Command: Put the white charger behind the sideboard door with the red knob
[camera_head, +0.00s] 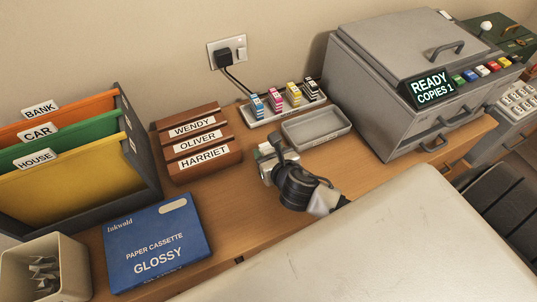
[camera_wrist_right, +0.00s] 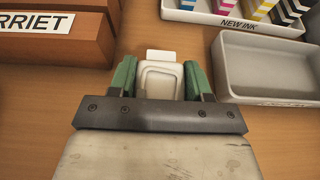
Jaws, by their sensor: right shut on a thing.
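The white charger (camera_wrist_right: 162,78) is between the two green-padded fingers of my right gripper (camera_wrist_right: 160,82) in the right wrist view. The gripper is shut on it. In the head view my right gripper (camera_head: 270,158) is low over the wooden top, just right of the name-labelled wooden rack and in front of the grey tray. The charger is mostly hidden there by the gripper. I cannot tell whether the charger touches the wood. No door with a red knob shows in either view. My left gripper is not in view.
The wooden rack (camera_head: 198,146), empty grey tray (camera_head: 317,127) and ink holder (camera_head: 284,105) stand close around. A copier (camera_head: 405,75) is at right. A blue paper box (camera_head: 155,243), folder holder (camera_head: 147,150) and bin (camera_head: 45,270) are at left. Bare wood (camera_head: 228,212) lies in front of the rack.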

